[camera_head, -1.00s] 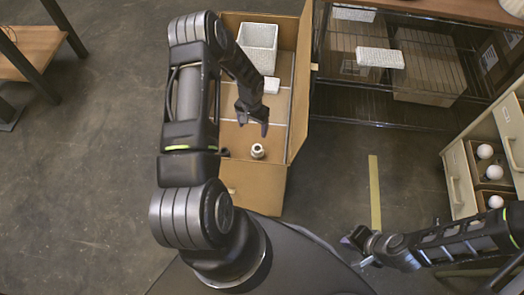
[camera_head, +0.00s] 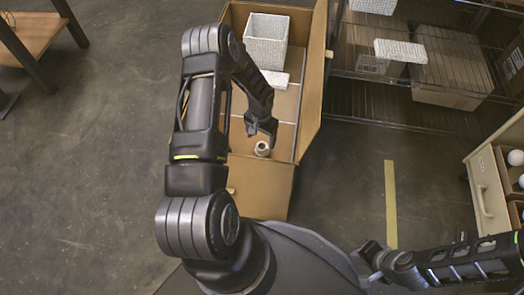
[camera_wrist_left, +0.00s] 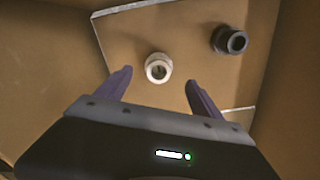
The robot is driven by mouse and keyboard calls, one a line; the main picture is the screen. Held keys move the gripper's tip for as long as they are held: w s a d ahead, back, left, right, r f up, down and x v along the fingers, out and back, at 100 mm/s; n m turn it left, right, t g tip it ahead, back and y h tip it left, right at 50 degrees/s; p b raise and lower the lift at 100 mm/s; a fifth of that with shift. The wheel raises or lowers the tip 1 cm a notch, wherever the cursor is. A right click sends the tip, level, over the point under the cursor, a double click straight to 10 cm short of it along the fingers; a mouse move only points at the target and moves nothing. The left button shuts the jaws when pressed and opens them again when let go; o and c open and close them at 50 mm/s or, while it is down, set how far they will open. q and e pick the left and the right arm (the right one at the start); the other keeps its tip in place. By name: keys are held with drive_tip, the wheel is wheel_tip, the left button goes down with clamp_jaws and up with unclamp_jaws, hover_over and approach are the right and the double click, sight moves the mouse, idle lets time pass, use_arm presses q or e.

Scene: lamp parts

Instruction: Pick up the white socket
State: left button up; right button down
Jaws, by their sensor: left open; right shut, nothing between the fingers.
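The white socket (camera_head: 262,149) stands on the floor of the open cardboard box (camera_head: 262,195). In the left wrist view the white socket (camera_wrist_left: 158,67) shows its round opening, just beyond and between the fingertips. My left gripper (camera_head: 261,131) reaches down into the box, close above the socket; in the wrist view its jaws (camera_wrist_left: 158,88) are open and empty. A black socket (camera_wrist_left: 230,40) lies to the right of the white one in the wrist view. My right gripper (camera_head: 367,253) is low at the right, away from the box, shut and empty.
The box's right flap (camera_head: 315,85) stands up beside my left gripper. A wire shelf (camera_head: 400,105) and a drawer cabinet (camera_head: 487,190) are to the right.

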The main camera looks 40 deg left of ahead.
sight(261, 148)
use_arm(q)
drive_tip(key=shift+f+b, duration=0.5)
drive_tip(key=shift+f, duration=0.8)
wheel_tip(261, 148, down, 4)
drive_tip(key=b, duration=0.2)
drive_tip(key=shift+s+f+b, duration=0.1)
drive_tip(key=shift+f+b, duration=0.1)
drive_tip(key=shift+b, duration=0.1)
drive_tip(key=shift+d+f, duration=0.1)
drive_tip(key=shift+f, duration=0.35)
drive_tip(key=shift+r, duration=0.1)
drive_tip(key=c, duration=1.4)
drive_tip(key=shift+c, duration=0.2)
